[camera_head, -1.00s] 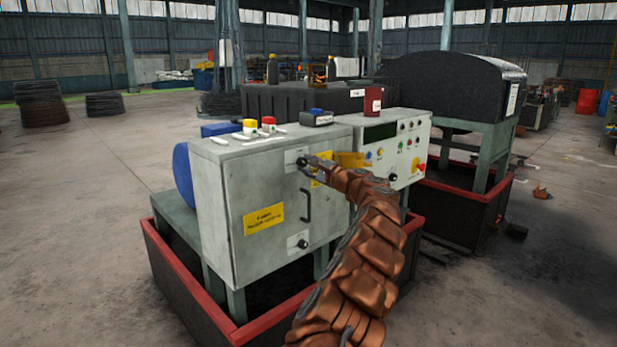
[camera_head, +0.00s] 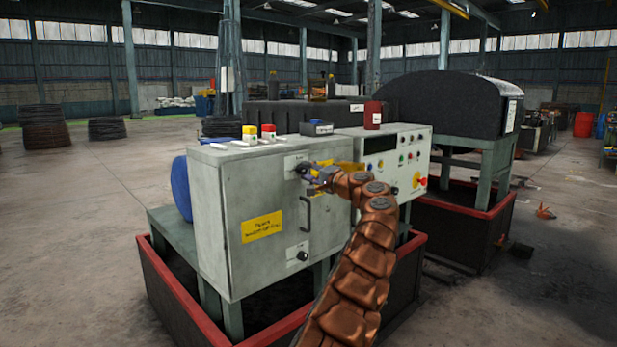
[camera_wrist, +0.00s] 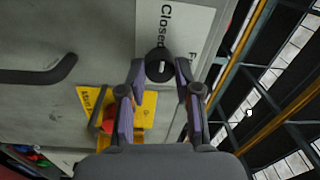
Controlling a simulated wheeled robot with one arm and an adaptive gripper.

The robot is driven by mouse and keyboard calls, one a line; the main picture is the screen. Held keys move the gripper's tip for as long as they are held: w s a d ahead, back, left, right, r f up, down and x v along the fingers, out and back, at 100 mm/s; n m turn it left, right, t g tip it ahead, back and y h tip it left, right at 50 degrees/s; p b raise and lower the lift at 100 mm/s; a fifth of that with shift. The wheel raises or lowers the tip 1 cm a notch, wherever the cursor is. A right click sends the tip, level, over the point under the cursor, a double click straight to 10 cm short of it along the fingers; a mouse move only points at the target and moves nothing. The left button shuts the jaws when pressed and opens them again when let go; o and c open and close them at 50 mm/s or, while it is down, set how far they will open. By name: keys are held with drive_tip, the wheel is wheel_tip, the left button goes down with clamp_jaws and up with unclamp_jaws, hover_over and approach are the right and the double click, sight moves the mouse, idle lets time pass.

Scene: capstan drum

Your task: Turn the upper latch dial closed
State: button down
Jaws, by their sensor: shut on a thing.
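The upper latch dial is a small black knob on a white plate near the top of the grey cabinet door (camera_head: 280,200). In the wrist view the dial (camera_wrist: 159,64) sits between my fingertips, with a short pale mark on its face. The word "Closed" is on the plate (camera_wrist: 172,22) just above it in that picture; other lettering is partly cut off. My gripper (camera_wrist: 160,72) is shut on the dial, one finger at each side. In the head view my gripper (camera_head: 308,172) reaches the dial from the right and hides most of it.
A door handle (camera_head: 308,214) and a lower dial (camera_head: 302,256) are below. A yellow label (camera_head: 262,227) is on the door. A control panel (camera_head: 395,160) with buttons stands to the right. A red-rimmed tray (camera_head: 175,280) surrounds the base. Open floor lies to the left.

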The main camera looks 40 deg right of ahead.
drive_tip(key=shift+n, duration=0.3)
drive_tip(key=c, duration=0.8)
unclamp_jaws()
drive_tip(key=shift+s, duration=0.1)
drive_tip(key=shift+s+r, duration=0.15)
drive_tip(key=shift+s, duration=0.4)
drive_tip(key=s+f, duration=0.1)
drive_tip(key=s, duration=0.9)
drive_tip(key=shift+s, duration=0.25)
